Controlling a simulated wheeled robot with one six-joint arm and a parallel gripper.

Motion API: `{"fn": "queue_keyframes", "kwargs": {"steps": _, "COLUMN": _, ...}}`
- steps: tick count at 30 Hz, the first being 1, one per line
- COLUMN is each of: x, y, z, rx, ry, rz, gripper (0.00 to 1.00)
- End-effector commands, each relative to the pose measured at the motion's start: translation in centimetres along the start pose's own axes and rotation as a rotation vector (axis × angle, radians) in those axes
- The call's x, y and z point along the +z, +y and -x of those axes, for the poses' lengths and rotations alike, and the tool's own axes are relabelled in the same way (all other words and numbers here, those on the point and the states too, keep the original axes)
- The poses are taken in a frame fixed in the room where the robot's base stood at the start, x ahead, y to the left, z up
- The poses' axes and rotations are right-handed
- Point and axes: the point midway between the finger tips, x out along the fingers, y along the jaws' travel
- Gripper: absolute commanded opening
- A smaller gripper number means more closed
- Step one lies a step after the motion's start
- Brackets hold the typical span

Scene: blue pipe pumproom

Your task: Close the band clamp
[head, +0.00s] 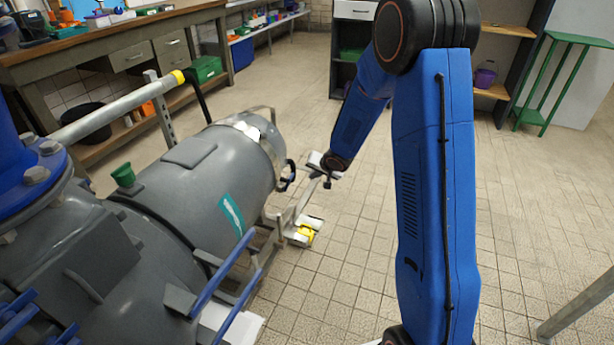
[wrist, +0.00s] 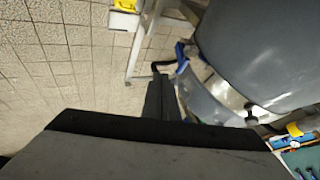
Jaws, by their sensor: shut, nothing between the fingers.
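The band clamp is a pale metal band (head: 268,148) around the end of the grey cylindrical housing (head: 175,175). A dark blue lever (head: 289,175) stands out from its right side. In the wrist view the band (wrist: 205,97) curves around the grey body, with the blue lever (wrist: 182,58) at its upper end. My gripper (head: 316,167) is just right of the lever in the head view. Its dark fingers (wrist: 158,85) are shut and empty, close beside the lever and band in the wrist view. I cannot tell whether they touch. The band's far side is hidden.
A metal stand with a yellow item (head: 305,234) is below the housing. A workbench (head: 130,45) runs along the back left, and a green stand (head: 560,80) is at the far right.

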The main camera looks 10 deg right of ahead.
Motion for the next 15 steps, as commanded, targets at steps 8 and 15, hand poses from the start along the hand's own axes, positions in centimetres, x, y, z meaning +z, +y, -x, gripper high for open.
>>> {"fn": "queue_keyframes", "kwargs": {"steps": 8, "x": 0.1, "y": 0.0, "z": -3.7, "rx": -0.001, "ry": -0.002, "rz": -0.003, "gripper": 0.00}}
{"fn": "queue_keyframes", "kwargs": {"steps": 15, "x": 0.1, "y": 0.0, "z": -7.2, "rx": -0.001, "ry": -0.001, "rz": -0.003, "gripper": 0.00}}
